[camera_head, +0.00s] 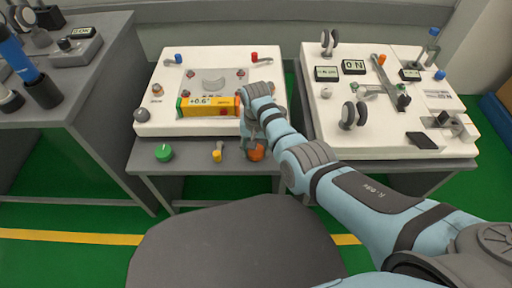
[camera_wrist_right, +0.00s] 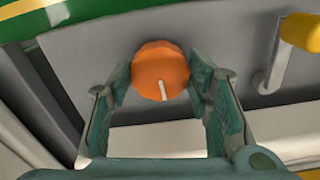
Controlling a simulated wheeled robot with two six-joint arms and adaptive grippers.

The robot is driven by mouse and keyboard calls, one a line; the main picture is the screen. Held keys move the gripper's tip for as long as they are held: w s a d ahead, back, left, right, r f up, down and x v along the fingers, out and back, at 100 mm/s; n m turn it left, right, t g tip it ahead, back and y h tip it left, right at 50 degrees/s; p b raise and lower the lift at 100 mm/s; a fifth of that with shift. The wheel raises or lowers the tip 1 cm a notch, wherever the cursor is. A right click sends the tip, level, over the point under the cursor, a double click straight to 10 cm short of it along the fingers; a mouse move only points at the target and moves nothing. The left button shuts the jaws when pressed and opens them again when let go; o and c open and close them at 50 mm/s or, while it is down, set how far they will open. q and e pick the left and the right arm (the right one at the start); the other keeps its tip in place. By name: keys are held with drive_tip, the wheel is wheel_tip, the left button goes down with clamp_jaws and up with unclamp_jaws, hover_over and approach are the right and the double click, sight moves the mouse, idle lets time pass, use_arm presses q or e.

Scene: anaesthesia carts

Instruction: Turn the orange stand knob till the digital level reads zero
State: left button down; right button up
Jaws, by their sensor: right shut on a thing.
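The orange stand knob (camera_head: 256,152) is on the front of the left bench, partly hidden by my right gripper (camera_head: 243,146) in the head view. In the right wrist view the orange knob (camera_wrist_right: 160,70) sits between the two fingers of my right gripper (camera_wrist_right: 160,80), which is shut on it. A white mark on the knob points down and slightly right in that view. The yellow digital level (camera_head: 208,107) lies on the white panel of that bench and reads +0.6°. My left gripper is not in view.
A green knob (camera_head: 164,153) and a yellow lever (camera_head: 217,155) are left of the orange knob; the yellow lever (camera_wrist_right: 298,32) also shows in the wrist view. A second white panel (camera_head: 330,130) with casters and displays is at right. A grey bench (camera_head: 90,70) stands at left.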

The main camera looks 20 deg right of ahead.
drive_tip(key=shift+r+n+p, duration=0.15)
drive_tip(key=shift+n+p, duration=0.7)
drive_tip(key=shift+n, duration=0.55)
drive_tip(key=n+p, duration=0.1)
drive_tip(key=n, duration=0.2)
drive_tip(key=shift+n, duration=0.4)
drive_tip(key=n, duration=0.3)
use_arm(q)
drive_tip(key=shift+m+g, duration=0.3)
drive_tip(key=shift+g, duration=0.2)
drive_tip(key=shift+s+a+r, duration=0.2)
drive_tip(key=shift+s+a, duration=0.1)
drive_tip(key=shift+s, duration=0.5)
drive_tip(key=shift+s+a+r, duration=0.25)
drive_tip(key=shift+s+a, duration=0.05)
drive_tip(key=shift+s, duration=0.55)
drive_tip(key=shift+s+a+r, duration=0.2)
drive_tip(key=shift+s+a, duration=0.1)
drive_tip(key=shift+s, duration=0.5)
use_arm(e)
drive_tip(key=shift+n, duration=0.9)
drive_tip(key=o, duration=1.1)
drive_tip(key=shift+o, duration=0.2)
